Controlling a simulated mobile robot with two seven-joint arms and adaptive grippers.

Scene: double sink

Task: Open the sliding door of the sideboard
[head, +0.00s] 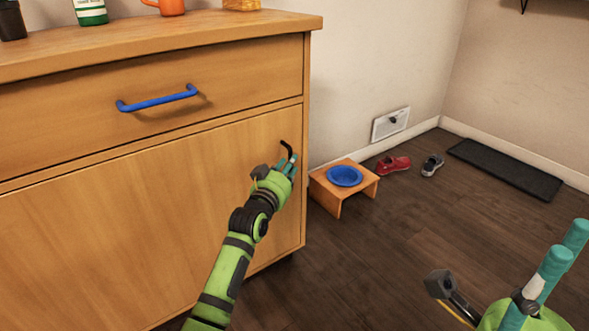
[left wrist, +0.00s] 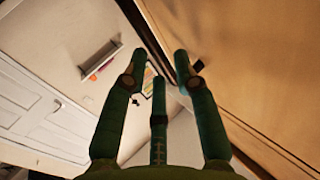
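The wooden sideboard (head: 110,230) fills the left of the head view. Its lower door panel looks closed, with a small black handle (head: 287,148) near its right edge. My left gripper (head: 288,164), green with teal fingers, is just below the handle, close to the door face. In the left wrist view its fingers (left wrist: 160,56) are spread with nothing visible between them. A small dark piece (left wrist: 198,66), perhaps the handle, shows beside the right fingertip; contact cannot be told. My right gripper (head: 565,248) is at the lower right, fingers apart and empty.
A drawer with a blue handle (head: 157,98) sits above the door. A small wooden stand (head: 330,195) with a blue bowl (head: 345,176) is right of the sideboard. Red shoe (head: 393,165), grey shoe (head: 432,165) and dark mat (head: 505,168) lie farther back. Floor between is clear.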

